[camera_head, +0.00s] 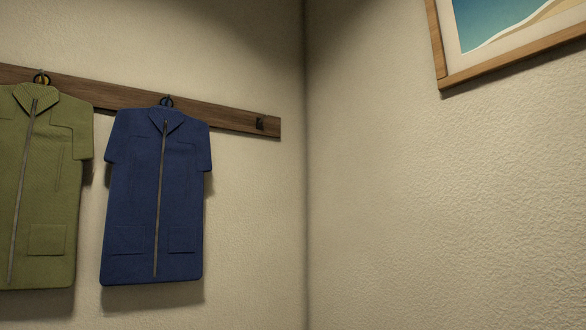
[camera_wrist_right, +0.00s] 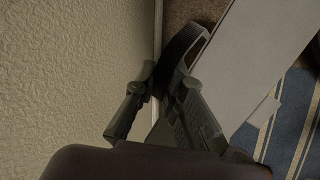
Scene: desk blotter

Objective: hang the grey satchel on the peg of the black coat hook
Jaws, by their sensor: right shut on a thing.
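The black coat hook (camera_head: 260,123) is at the right end of a wooden wall rail (camera_head: 235,121) in the head view, with nothing hanging on it. My right gripper (camera_wrist_right: 162,82) is in the right wrist view, its fingers closed on a dark curved strap (camera_wrist_right: 180,48), which I take to be part of the grey satchel. A broad pale grey surface (camera_wrist_right: 258,50) lies beyond the strap; I cannot tell whether it is the satchel's body. The head view shows neither gripper nor the satchel, so their distance from the hook cannot be told.
A green jacket (camera_head: 45,190) and a blue jacket (camera_head: 140,200) hang on the rail left of the black hook. The wall around the hook's right is bare up to the corner. A framed picture (camera_head: 515,65) hangs on the right wall. A blue striped rug (camera_wrist_right: 285,120) lies below.

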